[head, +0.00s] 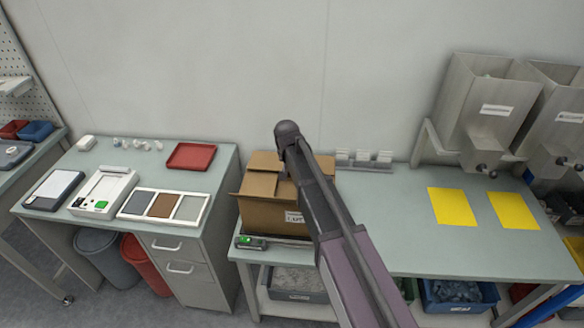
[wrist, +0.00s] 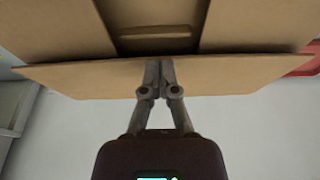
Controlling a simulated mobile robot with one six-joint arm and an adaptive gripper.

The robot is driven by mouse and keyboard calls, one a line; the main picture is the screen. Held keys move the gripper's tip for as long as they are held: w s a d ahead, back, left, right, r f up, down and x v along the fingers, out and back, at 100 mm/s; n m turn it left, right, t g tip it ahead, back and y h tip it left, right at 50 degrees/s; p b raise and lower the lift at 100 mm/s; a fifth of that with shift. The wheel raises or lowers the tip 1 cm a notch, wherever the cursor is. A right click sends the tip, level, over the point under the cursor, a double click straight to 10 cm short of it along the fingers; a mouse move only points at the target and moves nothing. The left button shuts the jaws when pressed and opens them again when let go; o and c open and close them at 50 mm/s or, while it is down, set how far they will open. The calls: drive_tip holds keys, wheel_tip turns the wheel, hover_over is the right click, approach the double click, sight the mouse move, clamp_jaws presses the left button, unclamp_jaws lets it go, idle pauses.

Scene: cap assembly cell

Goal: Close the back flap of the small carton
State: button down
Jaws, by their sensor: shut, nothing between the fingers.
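The small carton (head: 262,216) is a brown box on the left end of the right bench, partly hidden by my arm. In the wrist view its back flap (wrist: 75,82) runs as a wide strip across the picture, raised rather than flat. The side flaps (wrist: 50,25) lie over the top from both sides, with a darker gap (wrist: 155,30) between them. My gripper (wrist: 160,65) is shut and empty, its fingers in front of the back flap, tips near its edge. I cannot tell whether they touch. In the head view my arm hides the fingers.
A red tray (head: 191,156) lies on the left bench, beside a three-part tray (head: 165,206). A device with a green light (head: 250,241) stands at the carton's front. The wall (head: 230,70) is close behind. Yellow sheets (head: 452,207) lie at right.

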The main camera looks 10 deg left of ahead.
drive_tip(key=shift+r, duration=0.25)
drive_tip(key=shift+r+p, duration=0.55)
drive_tip(key=shift+p, duration=0.25)
drive_tip(key=shift+r, duration=0.1)
drive_tip(key=r+p, duration=0.4)
drive_tip(key=shift+w+r+p, duration=0.2)
drive_tip(key=shift+r+p, duration=0.05)
drive_tip(key=shift+p, duration=0.05)
drive_tip(key=s+p+v, duration=0.1)
drive_tip(key=p+v, duration=0.7)
drive_tip(key=v, duration=0.1)
drive_tip(key=shift+p, duration=0.3)
drive_tip(key=shift+s, duration=0.15)
drive_tip(key=shift+f, duration=0.1)
idle(0.4)
